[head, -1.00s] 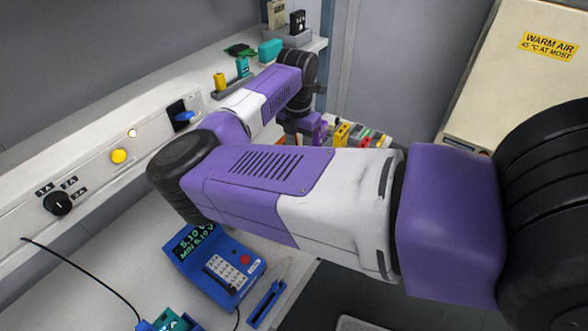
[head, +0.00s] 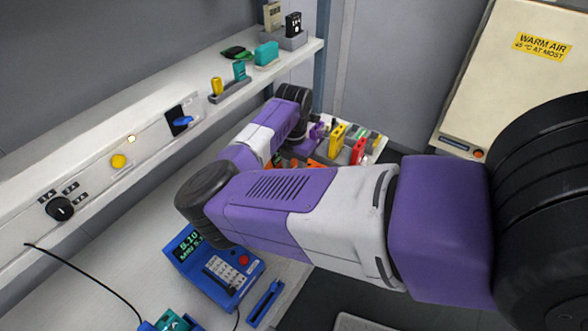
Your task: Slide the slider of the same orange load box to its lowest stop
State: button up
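Orange parts (head: 322,163), likely of the orange load box, show beyond my arm on the far bench end; most of it is hidden, and I cannot make out its slider or the slider's position. My gripper (head: 316,131) shows only as a small purple part past the dark wrist joint, near the orange parts. Its fingertips cannot be made out, so I cannot tell whether it is open or shut, or whether it touches anything.
Yellow and red items (head: 337,137) stand close beside the gripper. A blue meter (head: 212,270) with a lit display and keypad sits on the near bench. A shelf with a black knob (head: 59,207) and yellow button (head: 118,161) runs along the left. A cream warm-air cabinet (head: 500,75) stands at right.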

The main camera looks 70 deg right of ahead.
grip_shut()
dwell(1.3)
